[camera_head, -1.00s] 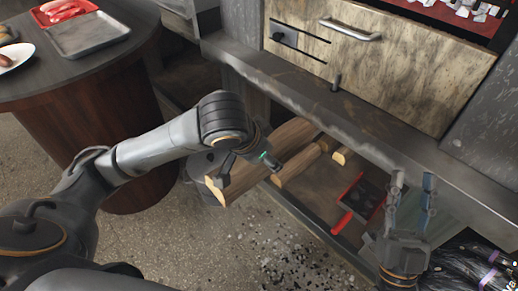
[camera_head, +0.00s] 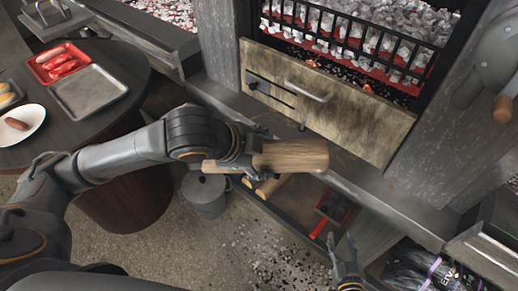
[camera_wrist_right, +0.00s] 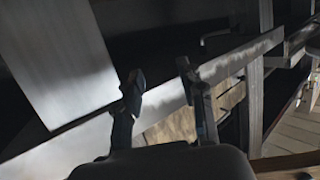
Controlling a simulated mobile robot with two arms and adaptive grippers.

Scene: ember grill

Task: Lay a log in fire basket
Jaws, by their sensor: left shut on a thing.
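My left gripper (camera_head: 251,151) is shut on a split log (camera_head: 295,155) with pale brown wood. The log is held roughly level above the lower shelf, in front of the grill's wooden panel; the gripper covers part of its left side. The barred fire basket (camera_head: 352,40), with grey and glowing coals behind its bars, is above and beyond the log, apart from it. My right gripper (camera_head: 344,246) is low at the right with its fingers apart and nothing between them; it also shows open in the right wrist view (camera_wrist_right: 160,80).
More logs (camera_head: 268,186) lie on the lower shelf (camera_head: 288,207) beside a red-handled tool (camera_head: 322,226). A grey lidded pot (camera_head: 204,192) stands on the floor. A round table (camera_head: 130,115) with trays is at the left.

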